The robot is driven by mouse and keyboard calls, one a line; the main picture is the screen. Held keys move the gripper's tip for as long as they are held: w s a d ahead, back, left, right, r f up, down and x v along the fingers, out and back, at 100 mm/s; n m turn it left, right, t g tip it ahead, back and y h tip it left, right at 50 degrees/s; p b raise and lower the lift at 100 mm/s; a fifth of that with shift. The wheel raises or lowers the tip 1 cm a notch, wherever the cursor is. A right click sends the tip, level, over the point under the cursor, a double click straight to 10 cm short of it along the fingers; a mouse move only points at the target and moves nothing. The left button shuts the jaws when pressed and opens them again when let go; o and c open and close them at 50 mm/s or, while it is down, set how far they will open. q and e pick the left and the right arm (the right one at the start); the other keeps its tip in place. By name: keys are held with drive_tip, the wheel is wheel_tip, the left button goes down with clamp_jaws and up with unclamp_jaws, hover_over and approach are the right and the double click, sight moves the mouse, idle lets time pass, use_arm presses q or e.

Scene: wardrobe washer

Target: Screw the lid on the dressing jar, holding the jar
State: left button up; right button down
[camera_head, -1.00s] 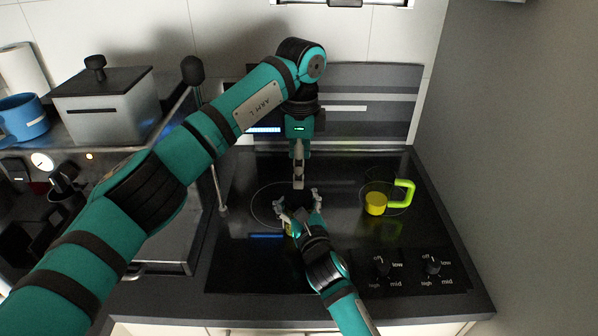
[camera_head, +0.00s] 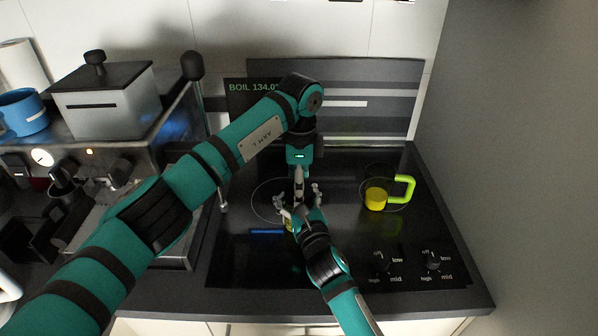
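My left gripper (camera_head: 299,192) points straight down over the stove and is seen edge-on, so I cannot tell whether it is open or shut. My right gripper (camera_head: 300,200) reaches in from the front, just below it, with its fingers spread apart around the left gripper's tips. A small yellowish patch (camera_head: 289,226) shows beside the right gripper's left finger; it may be part of the dressing jar. The jar and its lid are otherwise hidden by the grippers, and I cannot make out how they sit together.
A cup with yellow contents (camera_head: 376,203) and a green handle (camera_head: 405,187) stands to the right on the black cooktop (camera_head: 345,255). Knobs (camera_head: 433,262) sit at front right. A coffee machine (camera_head: 120,165) carrying a grey box (camera_head: 105,108) and blue mug (camera_head: 22,112) stands left.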

use_arm(q)
drive_tip(key=shift+f, duration=0.35)
drive_tip(key=c, duration=1.3)
drive_tip(key=shift+o, duration=0.2)
drive_tip(key=m, duration=0.6)
drive_tip(key=shift+m, duration=0.4)
drive_tip(key=m, duration=0.6)
drive_tip(key=o, duration=1.3)
drive_tip(key=shift+r, duration=0.1)
